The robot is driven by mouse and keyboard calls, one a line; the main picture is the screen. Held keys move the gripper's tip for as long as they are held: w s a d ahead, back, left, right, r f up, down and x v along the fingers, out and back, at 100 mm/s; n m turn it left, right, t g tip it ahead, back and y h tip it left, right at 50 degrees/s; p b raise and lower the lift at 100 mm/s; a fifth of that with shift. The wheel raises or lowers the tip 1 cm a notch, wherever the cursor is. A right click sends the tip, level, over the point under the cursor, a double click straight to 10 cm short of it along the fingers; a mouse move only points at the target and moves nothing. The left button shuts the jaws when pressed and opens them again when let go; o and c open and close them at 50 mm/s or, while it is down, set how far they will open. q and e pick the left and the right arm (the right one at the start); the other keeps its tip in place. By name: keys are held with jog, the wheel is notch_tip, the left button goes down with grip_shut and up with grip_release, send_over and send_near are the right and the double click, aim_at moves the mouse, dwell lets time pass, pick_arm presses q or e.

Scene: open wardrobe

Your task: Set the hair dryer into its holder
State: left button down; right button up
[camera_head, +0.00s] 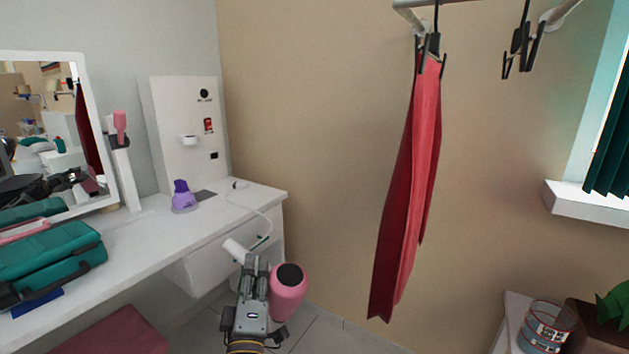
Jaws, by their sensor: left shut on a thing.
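The hair dryer (289,297) has a pink body with a dark round end. It is at the bottom centre, in front of the dressing table and below its top. My left gripper (256,272) is shut on it, and the fingers hide part of it. A white part (238,250) sticks out to the upper left of the fingers. The holder seems to be the small white ring (188,140) on an upright white panel (170,110) at the table's back. It looks empty. The dryer is apart from it, lower and to the right. My right gripper is not in view.
A purple item (183,197) stands below the panel. A white cord (258,213) hangs over the table's (228,208) right end. A pink-topped stand (121,160), mirror (38,130) and teal case (55,258) are left. Red trousers (408,190) hang right.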

aim_at(281, 311)
pick_arm(q)
jog(key=shift+s+d+f+m+g+h, duration=0.15)
jog(key=shift+s+d+f+m+h, duration=0.5)
jog(key=shift+h, duration=0.8)
jog(key=shift+s+d+f+m+g+h, duration=0.2)
jog(key=shift+s+d+f+m+h, duration=0.25)
jog(key=shift+d+f+m+h, duration=0.75)
jog(key=shift+s+d+f+m+g+h, duration=0.15)
jog(key=shift+s+d+f+m+h, duration=0.3)
jog(key=shift+h, duration=1.3)
jog(key=shift+s+d+f+m+g+h, duration=0.2)
jog(key=shift+d+f+m+g+h, duration=0.1)
jog(key=shift+f+h, duration=0.2)
jog(key=shift+s+d+f+m+g+h, duration=0.15)
jog(key=shift+d+f+m+g+h, duration=0.15)
jog(key=shift+h, duration=0.2)
jog(key=shift+s+f+h, duration=0.15)
jog(key=shift+f+h, duration=0.05)
jog(key=shift+h, duration=0.2)
jog(key=shift+s+f+m+g+h, duration=0.1)
jog(key=shift+s+m+g+h, duration=0.2)
jog(key=shift+m, duration=0.1)
jog(key=shift+d, duration=0.1)
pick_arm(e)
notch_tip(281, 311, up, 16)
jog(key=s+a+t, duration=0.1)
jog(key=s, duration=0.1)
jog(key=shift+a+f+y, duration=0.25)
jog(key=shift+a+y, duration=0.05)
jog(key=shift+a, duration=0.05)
